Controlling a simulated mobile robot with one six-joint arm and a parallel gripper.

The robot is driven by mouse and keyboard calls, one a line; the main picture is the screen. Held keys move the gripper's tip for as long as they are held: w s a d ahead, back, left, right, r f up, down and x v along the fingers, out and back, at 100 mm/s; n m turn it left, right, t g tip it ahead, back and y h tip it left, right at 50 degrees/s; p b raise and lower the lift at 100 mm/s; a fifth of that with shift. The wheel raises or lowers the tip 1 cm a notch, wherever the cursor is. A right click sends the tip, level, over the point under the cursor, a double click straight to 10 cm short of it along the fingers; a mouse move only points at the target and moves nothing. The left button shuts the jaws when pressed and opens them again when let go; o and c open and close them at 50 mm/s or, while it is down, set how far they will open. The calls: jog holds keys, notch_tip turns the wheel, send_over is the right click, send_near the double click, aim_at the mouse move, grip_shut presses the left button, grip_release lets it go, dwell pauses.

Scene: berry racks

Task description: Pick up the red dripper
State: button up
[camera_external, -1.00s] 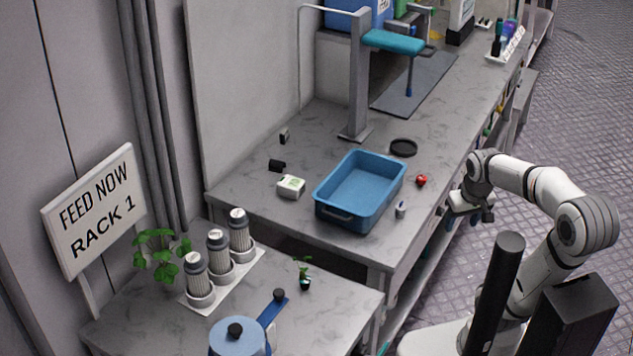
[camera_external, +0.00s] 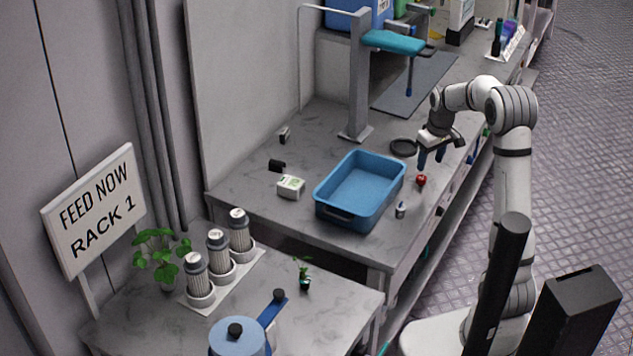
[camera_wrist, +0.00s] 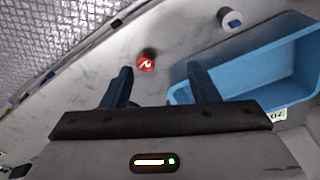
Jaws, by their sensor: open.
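The red dripper (camera_external: 421,181) is a small red piece with a dark part, on the grey marbled bench to the right of the blue tray. In the wrist view the red dripper (camera_wrist: 146,63) shows a white mark and lies ahead of the fingertips, between their lines. My gripper (camera_external: 431,161) is open and empty, with its blue fingers pointing down just above and behind the dripper. In the wrist view my gripper (camera_wrist: 160,72) has its two dark blue fingers spread apart.
The blue tray (camera_external: 333,215) stands close to the left of the dripper. A small white and blue bottle (camera_external: 401,210) stands nearer the front. A black round dish (camera_external: 403,147) lies behind, close to the gripper. The bench's right edge is near.

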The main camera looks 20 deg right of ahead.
send_near(422, 177)
jog(key=shift+n, duration=0.4)
jog(key=f, duration=0.3)
jog(key=f+p, duration=0.1)
jog(key=f, duration=0.2)
jog(key=w+f+p, duration=0.1)
jog(key=f, duration=0.1)
jog(key=shift+w+a+f, duration=0.1)
jog(key=shift+a+f, duration=0.1)
jog(key=shift+f, duration=0.2)
jog(key=shift+c, duration=0.2)
jog(key=c, duration=1)
